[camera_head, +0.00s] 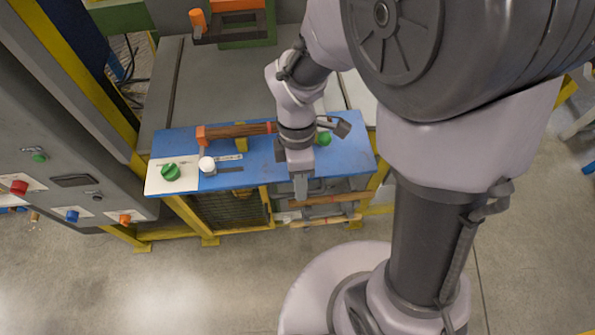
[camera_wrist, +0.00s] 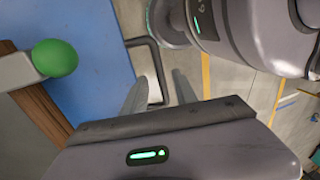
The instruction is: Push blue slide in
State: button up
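My gripper (camera_head: 300,194) points down at the front edge of the blue bench top (camera_head: 235,150). In the wrist view its two grey fingers (camera_wrist: 160,78) stand apart. A dark U-shaped bar, like a handle (camera_wrist: 159,65), sticks out past the blue edge there and shows between the fingers; I cannot tell whether they touch it. In the head view this bar is hidden by my arm. I cannot tell for sure which part is the blue slide or how far out it is. A small blue knob (camera_head: 72,215) also shows on the grey cabinet.
The grey cabinet (camera_head: 50,120) stands at left. Floor is clear in front.

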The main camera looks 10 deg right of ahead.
jog(key=shift+x, duration=0.85)
grip_shut()
jog(key=shift+w, duration=0.1)
dwell(0.7)
